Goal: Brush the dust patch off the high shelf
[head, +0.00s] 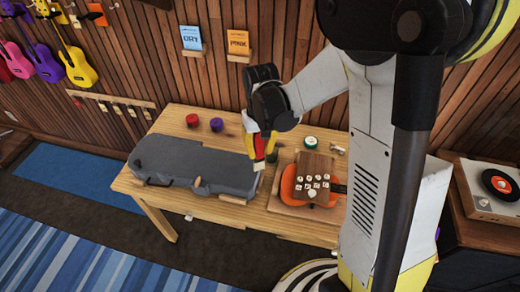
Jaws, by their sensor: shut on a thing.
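My gripper (265,134) hangs pointing down over the middle of the wooden table, just right of the grey case. It is shut on a small red and yellow thing with a pale lower end (259,166), which looks like a brush. Its details are too small to make out, and I cannot tell whether its lower end touches anything. I cannot pick out the high shelf or a dust patch in this view.
The table (185,118) bears a grey instrument case (190,163), red and purple round pots, and an orange ukulele body (291,186) with a wooden block and several white pieces. Cards stand on small wall ledges (194,52). A record player (487,188) is at right.

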